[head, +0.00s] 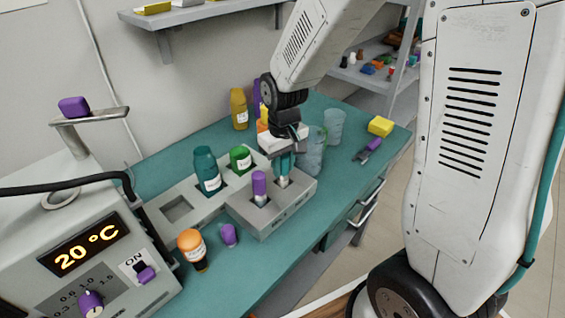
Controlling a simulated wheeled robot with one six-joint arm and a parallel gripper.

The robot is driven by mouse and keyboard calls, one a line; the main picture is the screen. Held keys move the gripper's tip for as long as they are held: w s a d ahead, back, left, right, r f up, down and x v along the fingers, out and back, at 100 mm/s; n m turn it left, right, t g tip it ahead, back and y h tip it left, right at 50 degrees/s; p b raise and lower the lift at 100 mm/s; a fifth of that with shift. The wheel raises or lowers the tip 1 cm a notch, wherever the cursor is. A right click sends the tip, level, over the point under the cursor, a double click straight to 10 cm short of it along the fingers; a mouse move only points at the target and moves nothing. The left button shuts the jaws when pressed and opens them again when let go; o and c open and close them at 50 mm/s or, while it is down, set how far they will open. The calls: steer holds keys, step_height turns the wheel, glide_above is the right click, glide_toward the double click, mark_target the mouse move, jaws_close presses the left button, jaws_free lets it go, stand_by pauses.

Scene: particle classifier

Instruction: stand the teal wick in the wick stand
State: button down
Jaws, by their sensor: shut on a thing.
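My gripper (284,158) points down over the right part of the wick stand (275,222), a grey block with square openings. It is shut on the teal wick (286,167), which is upright with its pale lower end at the stand's right opening. I cannot tell how deep that end sits in the opening. The gripper hides much of the wick's top. A purple wick (259,183) stands in the stand's left opening.
A grey rack (208,212) behind the stand holds teal (207,170) and green (240,159) bottles. An orange-capped bottle (192,249) and purple cup (229,235) stand in front. Clear beakers (313,150) are close right of my gripper. A heater box (60,240) is left.

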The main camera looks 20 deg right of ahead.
steer(key=c, duration=1.1)
jaws_free()
step_height(320, 180, up, 13)
steer(key=shift+s+f, duration=0.1)
steer(key=shift+f, duration=0.1)
steer(key=s+d+r+m, duration=0.1)
steer(key=s+r, duration=0.1)
steer(key=s, duration=0.9)
steer(key=s+d+r+m+t, duration=0.1)
steer(key=s+d+r, duration=0.1)
steer(key=s, duration=0.9)
steer(key=shift+r, duration=0.85)
